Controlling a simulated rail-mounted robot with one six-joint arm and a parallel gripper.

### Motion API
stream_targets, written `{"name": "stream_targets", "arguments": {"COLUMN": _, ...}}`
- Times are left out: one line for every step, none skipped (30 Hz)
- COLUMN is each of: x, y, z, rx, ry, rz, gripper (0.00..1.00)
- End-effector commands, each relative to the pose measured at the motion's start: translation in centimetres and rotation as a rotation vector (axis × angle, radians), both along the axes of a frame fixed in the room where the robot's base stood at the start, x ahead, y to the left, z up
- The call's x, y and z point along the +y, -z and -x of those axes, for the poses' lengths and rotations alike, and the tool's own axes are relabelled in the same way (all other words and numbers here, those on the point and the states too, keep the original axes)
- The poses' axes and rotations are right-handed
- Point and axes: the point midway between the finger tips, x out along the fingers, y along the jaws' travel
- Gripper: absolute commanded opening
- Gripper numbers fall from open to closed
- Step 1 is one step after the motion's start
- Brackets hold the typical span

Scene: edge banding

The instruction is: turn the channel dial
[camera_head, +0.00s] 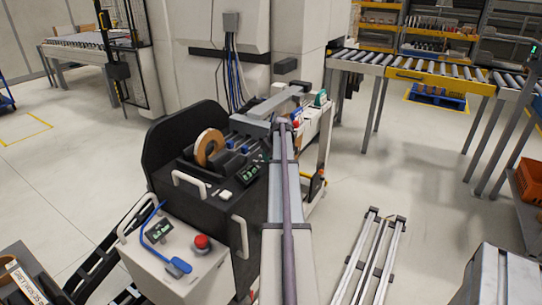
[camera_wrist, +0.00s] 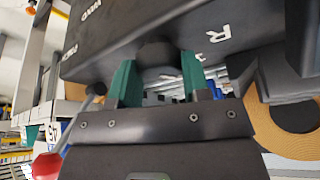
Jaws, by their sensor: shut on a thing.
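In the wrist view, the dial is a dark round knob (camera_wrist: 157,52) on the underside of a black panel (camera_wrist: 120,30) with white lettering. My gripper (camera_wrist: 158,78) has its two green fingertips on either side of the knob, shut on it. The dial's marks are mostly hidden or cut off; a white letter R shows beside it. In the head view, my arm reaches over the black machine (camera_head: 238,198), and I cannot make out the fingertips or the dial there.
A tan coil (camera_head: 208,147) sits on the machine, and it shows close at the right of the wrist view (camera_wrist: 290,130). A red ball-ended lever (camera_wrist: 46,165) stands at the lower left of the wrist view. A white control box (camera_head: 175,265) with a red button stands in front.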

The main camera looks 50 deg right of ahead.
Motion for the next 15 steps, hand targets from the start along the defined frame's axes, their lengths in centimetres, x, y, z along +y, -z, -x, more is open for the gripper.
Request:
{"name": "stream_targets", "arguments": {"x": 0.04, "y": 0.0, "z": 0.0, "rx": 0.0, "ry": 0.009, "rz": 0.0, "gripper": 0.2}}
{"name": "stream_targets", "arguments": {"x": 0.05, "y": 0.01, "z": 0.0, "rx": 0.0, "ry": 0.017, "rz": 0.0, "gripper": 0.2}}
{"name": "stream_targets", "arguments": {"x": 0.06, "y": 0.0, "z": -0.01, "rx": -0.001, "ry": 0.03, "rz": 0.001, "gripper": 0.2}}
{"name": "stream_targets", "arguments": {"x": 0.07, "y": 0.0, "z": -0.01, "rx": -0.001, "ry": 0.04, "rz": 0.001, "gripper": 0.2}}
{"name": "stream_targets", "arguments": {"x": 0.07, "y": 0.01, "z": 0.0, "rx": 0.0, "ry": 0.055, "rz": 0.001, "gripper": 0.2}}
{"name": "stream_targets", "arguments": {"x": 0.09, "y": 0.01, "z": -0.01, "rx": 0.0, "ry": 0.074, "rz": 0.001, "gripper": 0.2}}
{"name": "stream_targets", "arguments": {"x": 0.12, "y": 0.01, "z": -0.02, "rx": 0.0, "ry": 0.09, "rz": 0.001, "gripper": 0.2}}
{"name": "stream_targets", "arguments": {"x": 0.14, "y": 0.01, "z": -0.02, "rx": 0.0, "ry": 0.108, "rz": 0.0, "gripper": 0.2}}
{"name": "stream_targets", "arguments": {"x": 0.16, "y": 0.01, "z": -0.03, "rx": 0.0, "ry": 0.134, "rz": 0.001, "gripper": 0.2}}
{"name": "stream_targets", "arguments": {"x": 0.16, "y": 0.01, "z": -0.03, "rx": 0.0, "ry": 0.155, "rz": 0.002, "gripper": 0.2}}
{"name": "stream_targets", "arguments": {"x": 0.16, "y": 0.01, "z": -0.05, "rx": 0.0, "ry": 0.178, "rz": 0.001, "gripper": 0.2}}
{"name": "stream_targets", "arguments": {"x": 0.17, "y": 0.0, "z": -0.05, "rx": 0.0, "ry": 0.209, "rz": 0.001, "gripper": 0.2}}
{"name": "stream_targets", "arguments": {"x": 0.18, "y": 0.01, "z": -0.04, "rx": 0.0, "ry": 0.234, "rz": 0.001, "gripper": 0.2}}
{"name": "stream_targets", "arguments": {"x": 0.19, "y": 0.01, "z": -0.04, "rx": 0.0, "ry": 0.26, "rz": 0.0, "gripper": 0.2}}
{"name": "stream_targets", "arguments": {"x": 0.19, "y": 0.01, "z": -0.04, "rx": 0.0, "ry": 0.294, "rz": 0.001, "gripper": 0.2}}
